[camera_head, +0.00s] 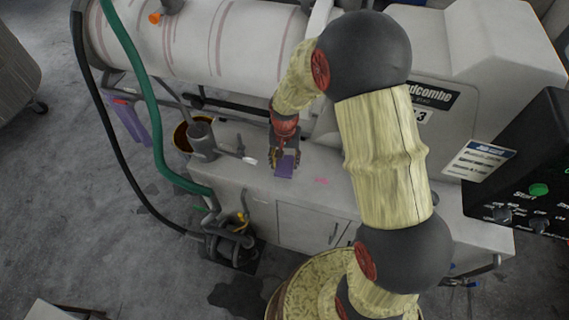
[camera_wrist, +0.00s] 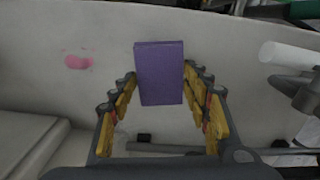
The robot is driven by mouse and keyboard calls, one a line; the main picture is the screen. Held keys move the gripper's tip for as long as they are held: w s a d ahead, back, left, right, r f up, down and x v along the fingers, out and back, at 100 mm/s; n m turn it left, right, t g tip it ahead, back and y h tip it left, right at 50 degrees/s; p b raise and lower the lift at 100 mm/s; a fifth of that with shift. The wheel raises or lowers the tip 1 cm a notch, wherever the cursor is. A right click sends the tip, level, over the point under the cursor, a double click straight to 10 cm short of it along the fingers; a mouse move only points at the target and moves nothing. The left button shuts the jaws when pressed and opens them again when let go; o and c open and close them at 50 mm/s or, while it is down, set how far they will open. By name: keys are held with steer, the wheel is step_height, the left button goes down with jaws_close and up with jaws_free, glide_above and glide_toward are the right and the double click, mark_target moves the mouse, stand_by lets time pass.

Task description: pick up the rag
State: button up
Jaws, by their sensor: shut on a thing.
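The rag (camera_wrist: 160,72) looks like a flat purple rectangle with a slightly darker top edge. It lies between the fingers of my gripper (camera_wrist: 158,84) in the wrist view and reaches out past the fingertips. My gripper is shut on it, with yellow pads on both sides. In the head view the rag (camera_head: 285,167) shows just below my gripper (camera_head: 284,157), over the pale machine bench (camera_head: 245,177). I cannot tell whether it touches the bench top.
A large pale cylinder (camera_head: 215,45) lies behind the gripper. A grey pipe fitting (camera_head: 202,140) stands to the left on the bench. A green hose (camera_head: 143,85) runs down the left side. A pink smear (camera_wrist: 77,62) marks the bench. A black control box (camera_head: 525,165) stands at right.

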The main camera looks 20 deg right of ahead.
steer(key=s+r+p, duration=0.2)
steer(key=s+r, duration=0.7)
steer(key=s, duration=0.4)
steer(key=shift+s+a+r+p, duration=0.15)
steer(key=shift+s+a+p, duration=0.25)
steer(key=shift+a, duration=0.05)
